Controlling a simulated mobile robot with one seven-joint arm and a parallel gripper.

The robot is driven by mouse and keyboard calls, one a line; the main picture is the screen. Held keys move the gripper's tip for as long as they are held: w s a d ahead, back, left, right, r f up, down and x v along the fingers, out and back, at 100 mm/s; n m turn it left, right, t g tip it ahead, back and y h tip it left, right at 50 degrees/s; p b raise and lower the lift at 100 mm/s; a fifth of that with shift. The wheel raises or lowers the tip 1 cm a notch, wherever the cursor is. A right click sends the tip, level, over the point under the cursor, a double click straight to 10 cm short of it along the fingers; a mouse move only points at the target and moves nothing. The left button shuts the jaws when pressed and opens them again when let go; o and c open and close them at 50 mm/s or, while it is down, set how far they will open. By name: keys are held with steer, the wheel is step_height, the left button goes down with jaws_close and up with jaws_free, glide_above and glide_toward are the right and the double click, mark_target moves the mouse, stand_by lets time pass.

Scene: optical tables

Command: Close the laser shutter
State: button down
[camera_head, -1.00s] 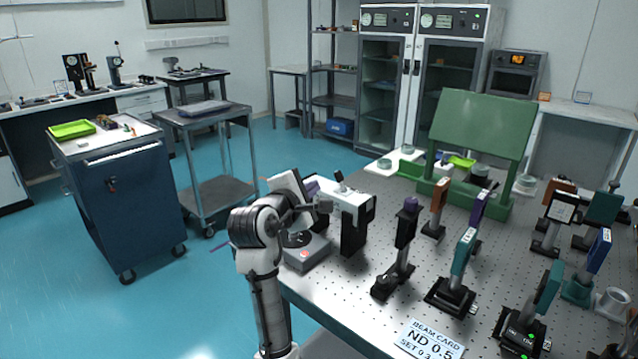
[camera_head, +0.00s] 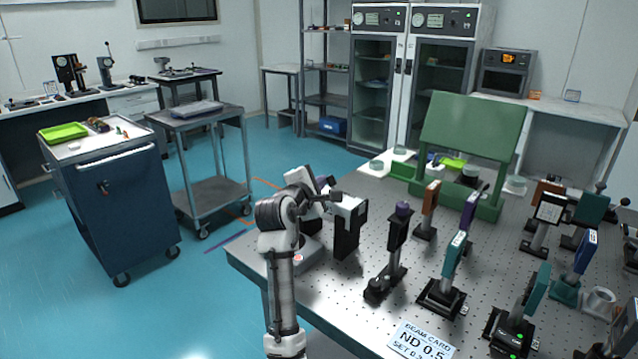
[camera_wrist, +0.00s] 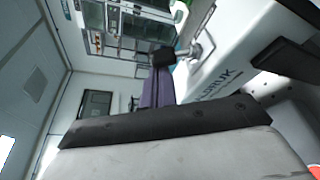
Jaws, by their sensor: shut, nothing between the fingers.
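The laser is a white box (camera_head: 349,204) with a black front, near the left edge of the optical table (camera_head: 420,318). Its white side with dark lettering fills the upper right of the wrist view (camera_wrist: 235,50). There, a small metal lever (camera_wrist: 195,50) with a black knob (camera_wrist: 163,57) stands out from the laser. I take this for the shutter lever; its exact position is unclear. My gripper (camera_head: 330,194) is shut and empty, close by the laser's top at its left end. Whether it touches the lever is hidden.
A grey box with a red button (camera_head: 299,258) sits below my arm at the table's edge. A post-mounted optic (camera_head: 397,235) stands right of the laser, with several more beyond. A green panel (camera_head: 472,135) stands behind. Open floor lies to the left.

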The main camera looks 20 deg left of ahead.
steer(key=shift+d+r+m, duration=0.15)
steer(key=shift+m, duration=0.45)
steer(key=m+b, duration=0.1)
steer(key=d+m+t+b, duration=0.1)
steer(key=shift+s+r+m, duration=0.15)
steer(key=shift+s+m, duration=0.05)
steer(key=shift+m, duration=0.1)
steer(key=m+b, duration=0.1)
steer(key=d+m+t+b, duration=0.1)
steer(key=m, duration=0.1)
steer(key=shift+s+r+t+b, duration=0.1)
steer(key=shift+s+t+b, duration=0.1)
steer(key=shift+t+b, duration=0.1)
steer(key=shift+r+m, duration=0.25)
steer(key=shift+m, duration=0.05)
